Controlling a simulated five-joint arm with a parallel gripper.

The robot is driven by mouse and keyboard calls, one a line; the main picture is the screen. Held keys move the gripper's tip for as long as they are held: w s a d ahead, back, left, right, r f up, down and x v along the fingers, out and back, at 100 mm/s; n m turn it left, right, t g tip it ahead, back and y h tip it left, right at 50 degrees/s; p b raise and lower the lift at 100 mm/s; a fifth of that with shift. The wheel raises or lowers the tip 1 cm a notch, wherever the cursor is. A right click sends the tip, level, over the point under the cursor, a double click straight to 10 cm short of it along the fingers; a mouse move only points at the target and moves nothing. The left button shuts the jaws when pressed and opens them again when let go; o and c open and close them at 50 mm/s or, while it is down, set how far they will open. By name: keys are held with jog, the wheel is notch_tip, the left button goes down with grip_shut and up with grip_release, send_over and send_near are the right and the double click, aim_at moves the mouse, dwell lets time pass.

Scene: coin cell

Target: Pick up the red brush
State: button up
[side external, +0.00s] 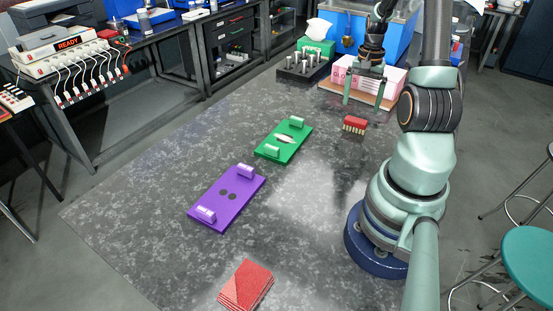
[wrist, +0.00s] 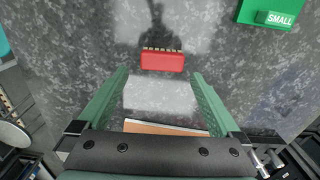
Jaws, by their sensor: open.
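The red brush (side external: 354,123) lies on the dark mottled table, with a row of pale bristles along one long side. In the wrist view the brush (wrist: 162,61) lies just beyond the fingertips, roughly centred between them, with its bristles toward the top of the picture. My gripper (side external: 363,100) is open and empty, its two green fingers pointing down. In the side view it hangs behind the brush, near the pink and white boxes. In the wrist view my gripper (wrist: 159,78) has its fingers spread wider than the brush is long.
A green plate (side external: 284,142) and a purple plate (side external: 227,198) lie on the table to the left. A red stack (side external: 246,285) lies at the front. A pink and white box stack (side external: 370,77) stands at the back, beside a dark rack (side external: 303,67). The table around the brush is clear.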

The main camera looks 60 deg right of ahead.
aim_at(356, 119)
jog(key=shift+w+f, duration=0.2)
jog(key=shift+f, duration=3.25)
jog(key=c, duration=1.1)
jog(key=shift+r, duration=0.15)
notch_tip(356, 119, up, 20)
jog(key=shift+f, duration=0.1)
